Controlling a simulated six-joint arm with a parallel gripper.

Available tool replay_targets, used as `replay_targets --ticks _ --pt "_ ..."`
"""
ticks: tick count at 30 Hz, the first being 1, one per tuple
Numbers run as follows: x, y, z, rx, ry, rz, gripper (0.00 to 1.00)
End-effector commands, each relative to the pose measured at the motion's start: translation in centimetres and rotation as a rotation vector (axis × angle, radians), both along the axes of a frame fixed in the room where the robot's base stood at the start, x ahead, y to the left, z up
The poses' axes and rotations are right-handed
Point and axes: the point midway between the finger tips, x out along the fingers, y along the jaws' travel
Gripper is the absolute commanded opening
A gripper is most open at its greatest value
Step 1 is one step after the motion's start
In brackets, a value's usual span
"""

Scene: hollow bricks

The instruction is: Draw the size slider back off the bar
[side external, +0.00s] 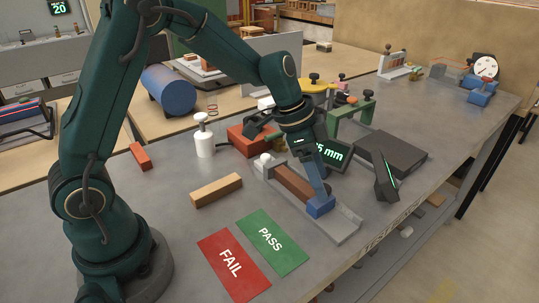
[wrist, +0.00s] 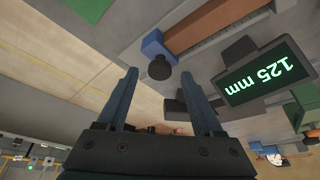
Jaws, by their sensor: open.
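The blue size slider (side external: 319,208) sits on the grey bar (side external: 343,228), at the near end of a red-brown brick (side external: 293,184). In the wrist view the slider (wrist: 154,44) has a black knob (wrist: 159,68) and lies close to the brick's end (wrist: 205,27). My gripper (wrist: 160,74) is open, and the knob appears between its two fingertips. I cannot tell whether the fingers touch it. In the side view my gripper (side external: 320,190) reaches down just over the slider, and its fingers hide part of it. A display (side external: 331,153) reads 125 mm.
A green PASS mat (side external: 273,243) and a red FAIL mat (side external: 233,265) lie left of the bar. A dark tilted screen (side external: 385,177) and a dark flat box (side external: 392,150) stand to the right.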

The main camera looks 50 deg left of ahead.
Motion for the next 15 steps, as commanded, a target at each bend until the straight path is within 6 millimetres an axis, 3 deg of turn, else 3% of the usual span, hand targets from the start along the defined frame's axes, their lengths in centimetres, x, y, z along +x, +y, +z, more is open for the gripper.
replay_targets --ticks 11,12,15 --pt "0.26 -0.30 -1.01 0.002 0.000 -0.001 0.68" --pt "0.25 -0.29 -1.01 0.002 0.000 -0.001 0.64" --pt "0.26 -0.28 -1.00 0.001 0.000 0.000 0.26"
